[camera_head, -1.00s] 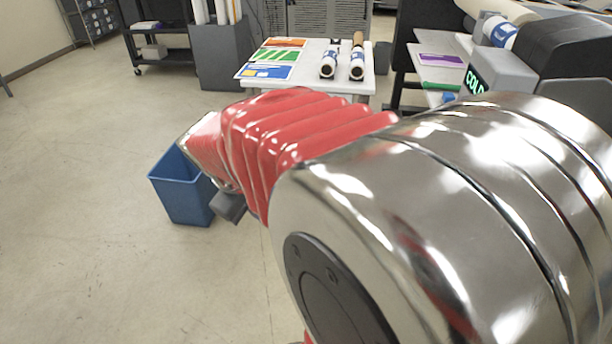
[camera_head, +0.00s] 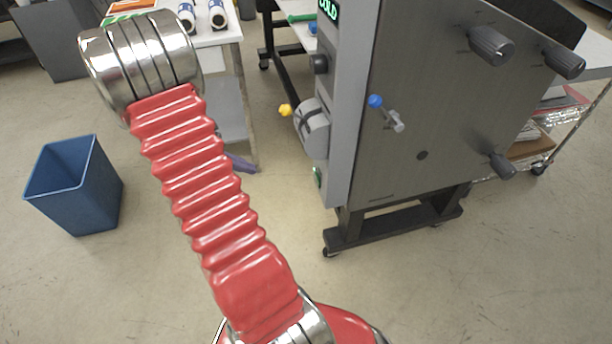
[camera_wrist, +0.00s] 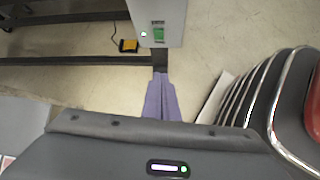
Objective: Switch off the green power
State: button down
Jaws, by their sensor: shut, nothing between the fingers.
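The green power switch (camera_head: 318,177) sits low on the narrow grey end panel of the laminator (camera_head: 348,110) in the head view. In the wrist view the green switch (camera_wrist: 158,33) is on the pale panel, with a small white light beside it. My gripper (camera_wrist: 160,78) has purple fingers that lie together, empty, pointing toward the panel's lower edge. In the wrist view the tips are just below the switch; contact is not evident. In the head view my gripper (camera_head: 243,163) shows only as purple tips past my red arm, left of the panel and apart from it.
A grey crank wheel (camera_head: 313,128) with a yellow handle and a black knob (camera_head: 319,64) stick out above the switch. A white table (camera_head: 222,38) stands behind my arm, a blue bin (camera_head: 75,185) at left. A black-and-yellow item (camera_wrist: 128,46) lies on the floor.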

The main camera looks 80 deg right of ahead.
jog(key=s+d+f+n+g, duration=0.1)
jog(key=s+d+f, duration=0.4)
jog(key=f, duration=0.1)
jog(key=shift+g, duration=0.4)
jog(key=shift+d+f, duration=0.1)
jog(key=shift+f, duration=0.05)
send_near(317, 179)
jog(key=shift+w+x, duration=0.25)
jog(key=shift+x, duration=2.75)
jog(key=shift+d+f, duration=0.15)
jog(key=shift+f, duration=0.05)
jog(key=shift+w, duration=0.15)
jog(key=shift+r, duration=0.1)
